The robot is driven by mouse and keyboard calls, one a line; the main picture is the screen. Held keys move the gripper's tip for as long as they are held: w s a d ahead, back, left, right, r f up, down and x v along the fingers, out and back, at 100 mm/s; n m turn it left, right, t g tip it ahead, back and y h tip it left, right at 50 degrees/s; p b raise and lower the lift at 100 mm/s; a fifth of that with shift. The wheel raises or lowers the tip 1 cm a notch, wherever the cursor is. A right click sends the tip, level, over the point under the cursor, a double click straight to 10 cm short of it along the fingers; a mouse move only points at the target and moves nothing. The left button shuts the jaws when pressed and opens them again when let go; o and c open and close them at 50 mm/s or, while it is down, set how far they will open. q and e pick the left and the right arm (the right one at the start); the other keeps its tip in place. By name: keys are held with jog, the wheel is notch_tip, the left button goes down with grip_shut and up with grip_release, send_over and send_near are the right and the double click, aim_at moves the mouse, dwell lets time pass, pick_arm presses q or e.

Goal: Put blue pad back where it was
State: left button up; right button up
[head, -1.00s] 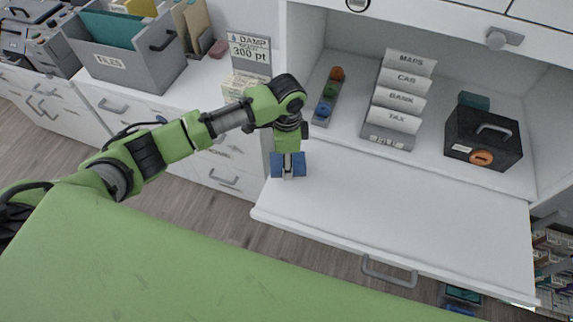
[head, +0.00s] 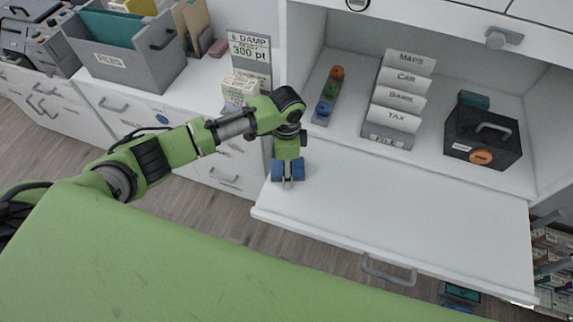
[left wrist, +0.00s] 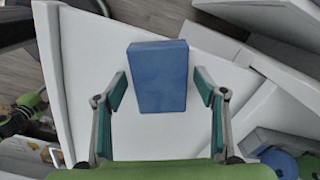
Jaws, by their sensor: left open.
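The blue pad (head: 278,170) is at the left end of the white pull-out desk board (head: 400,205), under my left gripper (head: 288,181). In the left wrist view the blue pad (left wrist: 160,77) is a flat-topped block between the two teal-tipped fingers of my left gripper (left wrist: 160,84). The fingers are open, with a visible gap on each side of the pad. In the head view the gripper hides the middle of the pad. I cannot tell if its underside rests on the board. My right gripper is not in view.
A narrow grey tray (head: 319,118) with orange, green and blue round-topped items stands behind the board at left. Right of it are a labelled card file (head: 385,136) and a black box (head: 482,135). The board's middle and right are clear.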

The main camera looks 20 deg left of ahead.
pick_arm(q)
jog(key=shift+r, duration=0.1)
notch_tip(320, 180, up, 12)
jog(key=b, duration=0.1)
dwell(0.4)
jog(key=shift+r, duration=0.1)
